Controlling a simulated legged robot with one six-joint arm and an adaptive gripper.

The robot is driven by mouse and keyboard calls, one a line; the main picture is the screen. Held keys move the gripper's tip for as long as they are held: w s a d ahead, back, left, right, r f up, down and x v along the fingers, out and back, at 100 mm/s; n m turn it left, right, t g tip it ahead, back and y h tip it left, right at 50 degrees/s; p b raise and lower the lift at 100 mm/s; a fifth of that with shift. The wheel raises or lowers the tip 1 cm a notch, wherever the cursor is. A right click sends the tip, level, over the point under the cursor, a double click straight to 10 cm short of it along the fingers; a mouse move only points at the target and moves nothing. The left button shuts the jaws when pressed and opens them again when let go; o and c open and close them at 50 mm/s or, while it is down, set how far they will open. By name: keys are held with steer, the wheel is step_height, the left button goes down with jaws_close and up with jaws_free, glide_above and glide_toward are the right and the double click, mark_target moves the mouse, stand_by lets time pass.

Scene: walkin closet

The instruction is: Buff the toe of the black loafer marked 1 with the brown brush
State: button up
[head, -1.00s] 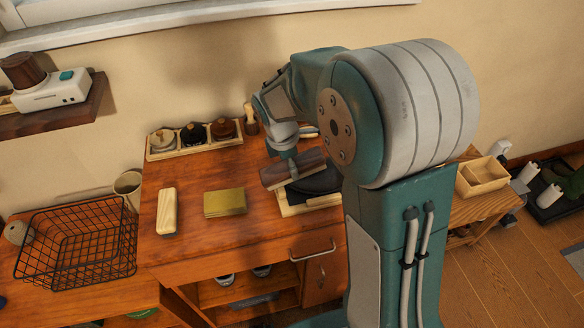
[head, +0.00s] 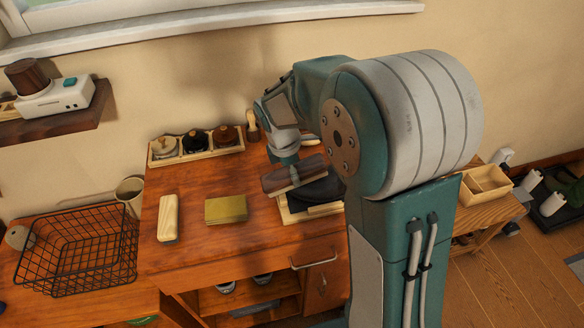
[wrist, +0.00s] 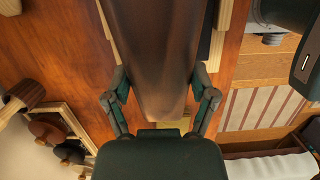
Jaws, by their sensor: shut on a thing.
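My gripper (wrist: 160,100) is shut on the brown brush (wrist: 160,45), with one finger on each side of it in the wrist view. In the head view the brush (head: 293,174) is held over a black shoe (head: 318,192) that sits on a pale wooden stand (head: 290,214). The brush and my arm cover part of the shoe. I cannot make out a number on it, nor whether the brush touches it.
A yellow-green block (head: 226,209) and a pale wooden block (head: 168,218) lie left of the stand on the desk. A tray (head: 168,158) of several round jars stands at the back. A wire basket (head: 75,245) and a cup (head: 130,190) are at far left.

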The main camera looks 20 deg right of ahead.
steer(key=shift+s+f, duration=0.1)
steer(key=shift+s, duration=0.8)
steer(key=shift+w+d+f, duration=0.1)
steer(key=shift+w, duration=1.85)
steer(key=shift+s, duration=1.95)
steer(key=shift+w+f, duration=0.1)
steer(key=shift+w, duration=0.85)
steer(key=shift+c, duration=0.5)
steer(key=shift+w, duration=1.05)
